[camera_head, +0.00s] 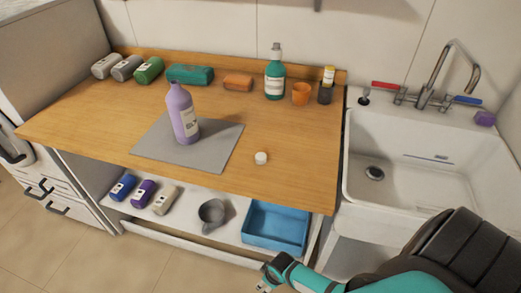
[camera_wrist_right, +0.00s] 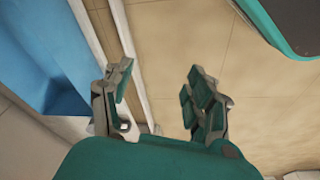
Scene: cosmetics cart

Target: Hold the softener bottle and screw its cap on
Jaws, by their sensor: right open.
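The purple softener bottle (camera_head: 178,108) stands upright on a grey mat (camera_head: 215,152) on the wooden worktop. Its neck top looks bare. A small white cap (camera_head: 261,158) lies on the bare wood, right of the mat and apart from the bottle. My right gripper (camera_head: 266,278) is low at the bottom of the head view, in front of the worktop and well away from bottle and cap. In the right wrist view, the right gripper (camera_wrist_right: 155,92) is open with nothing between its fingers. My left gripper is not in view.
Rolled towels (camera_head: 150,70), a green pump bottle (camera_head: 275,80) and an orange cup (camera_head: 301,94) line the worktop's back. A sink (camera_head: 415,190) is at the right. Wood around the cap is clear.

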